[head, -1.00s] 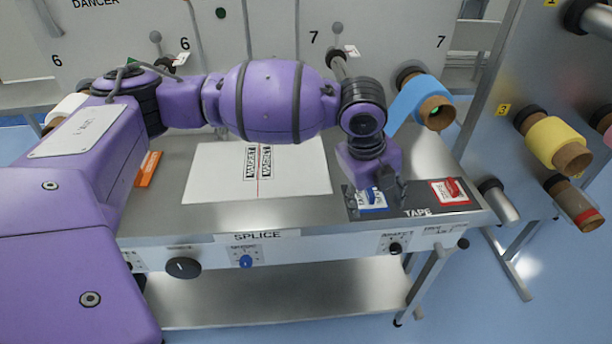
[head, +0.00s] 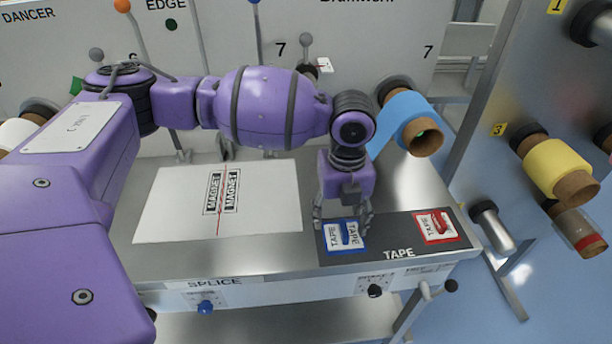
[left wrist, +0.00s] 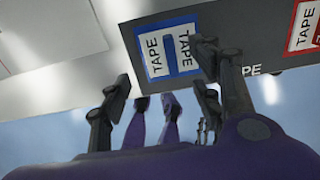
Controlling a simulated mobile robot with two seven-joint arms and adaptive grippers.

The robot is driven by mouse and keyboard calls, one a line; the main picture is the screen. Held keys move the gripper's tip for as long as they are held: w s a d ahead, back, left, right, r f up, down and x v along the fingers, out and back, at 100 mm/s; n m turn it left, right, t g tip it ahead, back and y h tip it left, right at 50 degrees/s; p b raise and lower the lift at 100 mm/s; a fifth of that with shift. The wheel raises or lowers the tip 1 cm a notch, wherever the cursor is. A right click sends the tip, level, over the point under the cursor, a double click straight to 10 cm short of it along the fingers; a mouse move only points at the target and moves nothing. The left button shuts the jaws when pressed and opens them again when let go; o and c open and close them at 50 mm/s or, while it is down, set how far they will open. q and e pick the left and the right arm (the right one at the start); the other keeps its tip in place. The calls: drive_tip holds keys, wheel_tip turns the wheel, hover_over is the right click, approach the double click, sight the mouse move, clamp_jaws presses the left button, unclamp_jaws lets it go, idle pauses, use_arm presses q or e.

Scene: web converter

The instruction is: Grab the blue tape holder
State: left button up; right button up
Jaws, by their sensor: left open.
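The blue tape holder (head: 345,236) lies on the dark tape mat (head: 388,250) at the right part of the steel table, with a white label reading TAPE. In the left wrist view the blue tape holder (left wrist: 167,52) shows at top centre. My left gripper (head: 343,222) is open and points down just above the holder, with its fingers near the holder's two sides in the head view. In the left wrist view the gripper (left wrist: 165,90) has its fingers apart with nothing between them. I cannot tell whether a finger touches the holder. My right gripper is out of view.
A red tape holder (head: 436,226) lies to the right on the same mat. A white sheet (head: 175,205) lies on the table to the left. A blue roll (head: 405,112) sticks out behind my left wrist. Knobs line the table's front edge.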

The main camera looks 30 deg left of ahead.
sight(337, 238)
use_arm(q)
wheel_tip(337, 238, down, 4)
drive_tip(key=shift+s+f, duration=0.1)
drive_tip(key=shift+f, duration=0.5)
drive_tip(key=c, duration=1.1)
clamp_jaws()
drive_tip(key=shift+r, duration=0.1)
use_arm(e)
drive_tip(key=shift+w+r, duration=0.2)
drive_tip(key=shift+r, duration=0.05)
